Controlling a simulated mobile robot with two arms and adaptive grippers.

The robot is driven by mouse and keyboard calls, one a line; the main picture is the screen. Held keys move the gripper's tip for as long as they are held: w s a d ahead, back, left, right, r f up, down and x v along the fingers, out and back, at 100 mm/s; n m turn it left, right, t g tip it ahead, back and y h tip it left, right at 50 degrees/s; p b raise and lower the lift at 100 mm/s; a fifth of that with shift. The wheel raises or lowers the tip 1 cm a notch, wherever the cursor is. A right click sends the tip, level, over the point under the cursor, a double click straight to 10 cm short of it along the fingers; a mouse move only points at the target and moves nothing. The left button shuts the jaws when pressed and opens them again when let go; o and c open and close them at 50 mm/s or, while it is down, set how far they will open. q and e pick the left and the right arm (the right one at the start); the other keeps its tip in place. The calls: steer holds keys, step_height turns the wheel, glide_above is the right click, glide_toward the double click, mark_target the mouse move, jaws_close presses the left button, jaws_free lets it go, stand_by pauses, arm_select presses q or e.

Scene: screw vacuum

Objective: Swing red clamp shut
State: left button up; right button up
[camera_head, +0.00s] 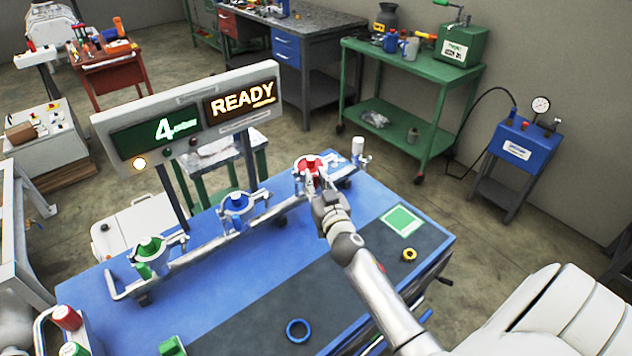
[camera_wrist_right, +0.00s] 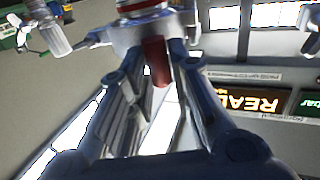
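The red clamp (camera_head: 308,163) sits at the far right end of the silver rail on the blue workbench (camera_head: 250,268). My right gripper (camera_head: 322,198) is close against its near side in the head view and partly covers it. In the right wrist view my right gripper's two fingers (camera_wrist_right: 160,76) stand apart. A short red handle (camera_wrist_right: 157,62) shows between their tips, below a metal body with a red band (camera_wrist_right: 140,6). I cannot tell whether the fingers touch the handle. My left gripper is out of view.
A blue clamp (camera_head: 237,202) and a green clamp (camera_head: 149,248) stand along the same rail. A display reading READY (camera_head: 240,98) rises behind it. A blue ring (camera_head: 298,330), a yellow ring (camera_head: 409,254) and a green square (camera_head: 402,220) lie on the bench's dark surface.

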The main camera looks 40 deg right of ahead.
steer(key=shift+o, duration=1.1)
steer(key=v, duration=1.2)
